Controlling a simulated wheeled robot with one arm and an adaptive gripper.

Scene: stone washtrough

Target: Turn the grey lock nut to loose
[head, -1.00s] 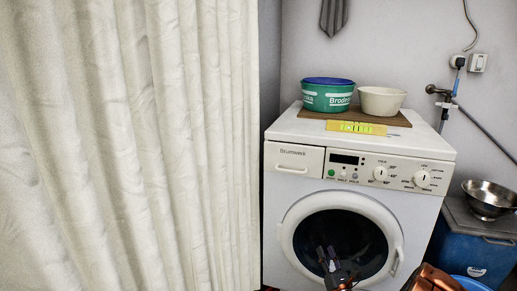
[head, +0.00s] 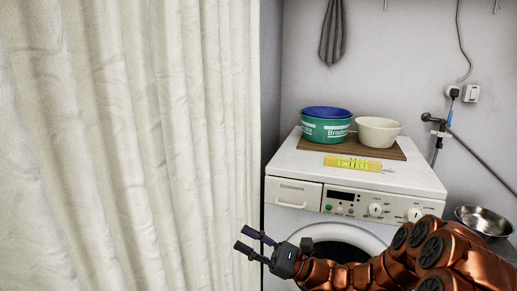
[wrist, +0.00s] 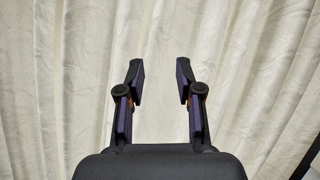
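I cannot make out the grey lock nut in either view. The white washing machine (head: 292,222) stands against the back wall. My arm covers part of its front and round door, and its lower part is out of the frame. My gripper (head: 243,239) is at the machine's lower left, pointing left toward the curtain. In the wrist view my gripper (wrist: 160,75) has its two fingers spread apart with nothing between them. Only pale curtain folds show beyond the fingers.
A cream curtain (head: 130,150) fills the left side. On the machine's top are a wooden board (head: 385,151), a green tub (head: 325,130), a cream bowl (head: 377,133) and a yellow level (head: 352,163). A metal colander (head: 484,220) stands at the right.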

